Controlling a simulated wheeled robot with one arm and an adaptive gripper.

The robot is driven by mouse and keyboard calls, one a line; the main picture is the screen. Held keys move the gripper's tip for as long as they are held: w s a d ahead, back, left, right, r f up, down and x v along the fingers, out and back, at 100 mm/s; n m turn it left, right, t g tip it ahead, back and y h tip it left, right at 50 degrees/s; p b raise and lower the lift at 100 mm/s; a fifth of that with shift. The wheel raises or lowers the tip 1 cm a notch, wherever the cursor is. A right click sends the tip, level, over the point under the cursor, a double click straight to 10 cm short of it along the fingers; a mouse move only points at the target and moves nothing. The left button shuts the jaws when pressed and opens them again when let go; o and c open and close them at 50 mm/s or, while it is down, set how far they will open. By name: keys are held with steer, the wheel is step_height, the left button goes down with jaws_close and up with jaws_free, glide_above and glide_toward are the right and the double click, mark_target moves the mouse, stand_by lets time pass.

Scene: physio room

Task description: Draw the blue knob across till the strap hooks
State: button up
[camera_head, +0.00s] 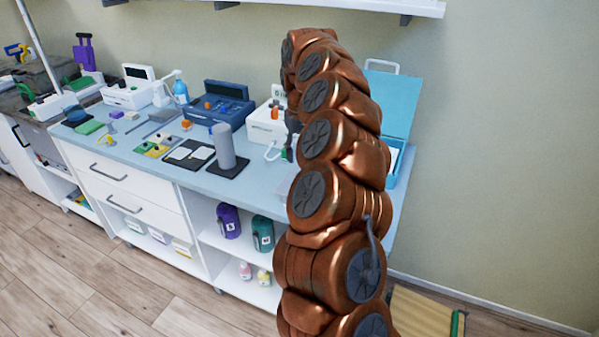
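I cannot make out a blue knob or a strap for certain. A dark blue case (222,106) with orange parts stands at the back of the blue-grey counter. A white box (262,126) with an orange part on top stands to its right, close to my arm. My copper arm rises in front of the counter's right end and hides part of it. A dark part beside the arm (291,135) looks like my gripper, mostly hidden by the arm links. Its fingers cannot be made out, nor whether it holds anything.
A grey cylinder (223,147) stands upright on a dark plate in front of the case. Flat boards (190,153) lie left of it. A blue open-lidded box (393,100) is behind my arm at right. Purple (229,221) and teal (262,233) containers sit on the shelf below.

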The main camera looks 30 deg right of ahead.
steer(key=shift+a+f+p, duration=0.1)
steer(key=shift+f+p, duration=0.75)
steer(key=shift+f, duration=2.7)
jaws_close()
